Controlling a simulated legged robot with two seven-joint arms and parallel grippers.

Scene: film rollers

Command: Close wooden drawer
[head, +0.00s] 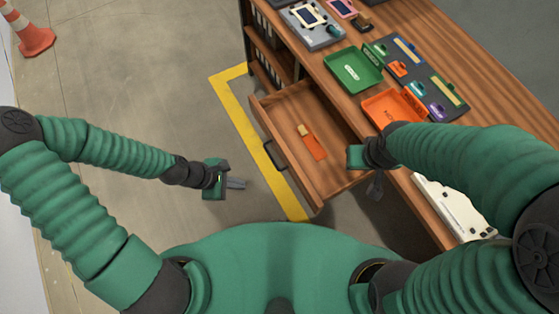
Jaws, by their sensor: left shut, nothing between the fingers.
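The wooden drawer (279,106) is pulled out of the wooden desk (459,82), and its open top faces me. A dark handle (275,154) sits on its front panel. An orange item with a tan end (313,146) lies inside. My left gripper (236,184) is shut and empty, to the left of the drawer front and apart from it. My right gripper (374,186) is near the drawer's right side by the desk edge.
A green tray (352,70) and an orange tray (393,108) lie on the desk, with dark boards of small coloured pieces behind them. Yellow tape (233,104) marks the floor. An orange cone (33,38) stands at the far left.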

